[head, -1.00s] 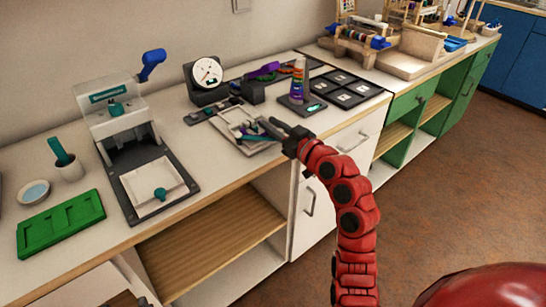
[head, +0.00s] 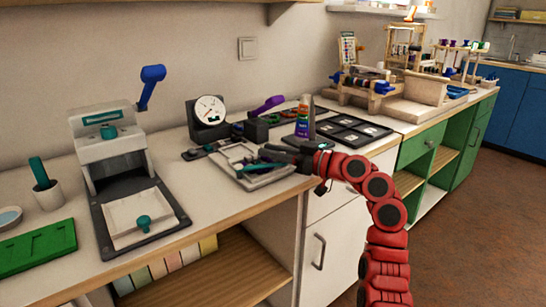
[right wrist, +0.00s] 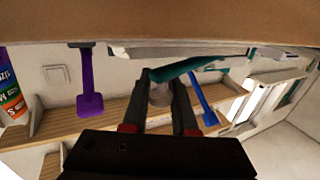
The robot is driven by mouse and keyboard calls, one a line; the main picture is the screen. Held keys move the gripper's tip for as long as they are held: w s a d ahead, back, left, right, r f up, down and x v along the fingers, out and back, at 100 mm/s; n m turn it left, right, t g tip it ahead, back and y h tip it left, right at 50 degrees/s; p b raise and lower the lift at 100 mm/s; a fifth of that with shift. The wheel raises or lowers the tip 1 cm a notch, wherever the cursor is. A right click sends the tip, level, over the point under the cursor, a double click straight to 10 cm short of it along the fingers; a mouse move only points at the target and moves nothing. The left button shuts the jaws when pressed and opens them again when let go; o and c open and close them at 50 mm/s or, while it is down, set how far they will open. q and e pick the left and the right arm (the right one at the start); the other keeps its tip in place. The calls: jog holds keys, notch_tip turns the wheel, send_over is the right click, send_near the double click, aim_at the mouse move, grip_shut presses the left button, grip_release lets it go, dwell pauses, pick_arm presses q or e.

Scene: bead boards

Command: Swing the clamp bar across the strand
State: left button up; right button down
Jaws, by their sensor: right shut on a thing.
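A pale bead board (head: 232,152) lies near the front edge of the counter. A teal bar (head: 262,166), which looks like the clamp bar, lies across its right part. My right gripper (head: 272,152) reaches in from the right, low over the board. In the right wrist view, my right gripper (right wrist: 158,82) is shut on a part at the teal bar (right wrist: 188,68); a pale, rounded piece shows between its fingers. The strand is too small to make out. My left gripper is not in view.
A dial gauge (head: 208,112) and a purple-handled lever (head: 268,105) stand behind the board. A labelled bottle (head: 302,118) and a dark compartment tray (head: 350,131) are at the right. A press with a blue handle (head: 152,74) stands left. A green tray (head: 38,247) lies farther left.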

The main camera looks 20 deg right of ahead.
jog(key=shift+a, duration=0.1)
jog(key=c, duration=0.7)
grip_release()
jog(key=shift+p+v, duration=1.75)
jog(key=shift+v, duration=6.9)
